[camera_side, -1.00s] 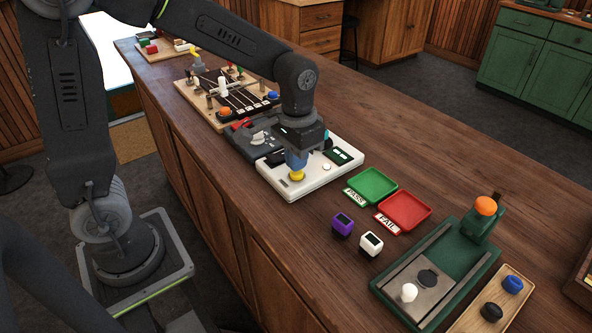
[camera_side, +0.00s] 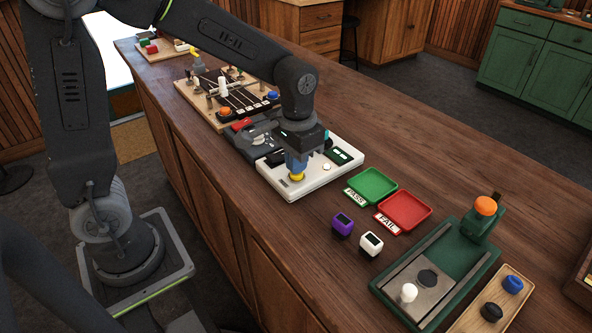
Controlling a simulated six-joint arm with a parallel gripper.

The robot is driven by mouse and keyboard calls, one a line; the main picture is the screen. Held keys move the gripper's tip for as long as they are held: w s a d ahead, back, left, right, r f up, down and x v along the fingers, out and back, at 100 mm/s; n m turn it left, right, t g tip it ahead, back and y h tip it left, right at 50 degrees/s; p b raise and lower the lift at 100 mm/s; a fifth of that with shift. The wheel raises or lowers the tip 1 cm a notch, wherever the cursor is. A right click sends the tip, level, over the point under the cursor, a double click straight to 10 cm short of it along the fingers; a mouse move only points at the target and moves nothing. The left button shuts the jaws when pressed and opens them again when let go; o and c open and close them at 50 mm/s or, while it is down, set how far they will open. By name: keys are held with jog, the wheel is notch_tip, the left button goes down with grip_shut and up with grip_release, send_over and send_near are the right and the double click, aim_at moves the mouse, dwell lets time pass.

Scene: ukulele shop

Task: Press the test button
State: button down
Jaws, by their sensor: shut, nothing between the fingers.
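A white tester box (camera_side: 291,188) lies on the wooden counter, with a dark display (camera_side: 345,155) at its right end. A round yellow button (camera_side: 297,177) stands on its near side. A small round white knob (camera_side: 327,167) sits farther right on it. No label for the test button is readable. My gripper (camera_side: 297,168) is shut and empty, pointing down over the yellow button. Its blue fingertips appear to touch the button's top and hide part of it.
Right of the tester lie a green PASS tray (camera_side: 374,184) and a red FAIL tray (camera_side: 405,211). A purple tuner (camera_side: 342,224) and a white one (camera_side: 371,244) stand in front. A green fixture (camera_side: 456,254) is at the right. Behind the tester is a dark grey device (camera_side: 236,137).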

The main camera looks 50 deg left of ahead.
jog(key=shift+r, duration=3.25)
jog(key=shift+s+r, duration=0.2)
jog(key=s+a+r+t, duration=0.1)
jog(key=s+r+t, duration=0.2)
jog(key=s, duration=1)
jog(key=t, duration=0.2)
jog(key=shift+s+a+r+t, duration=0.2)
jog(key=shift+s+a+t, duration=0.1)
jog(key=shift+a, duration=0.1)
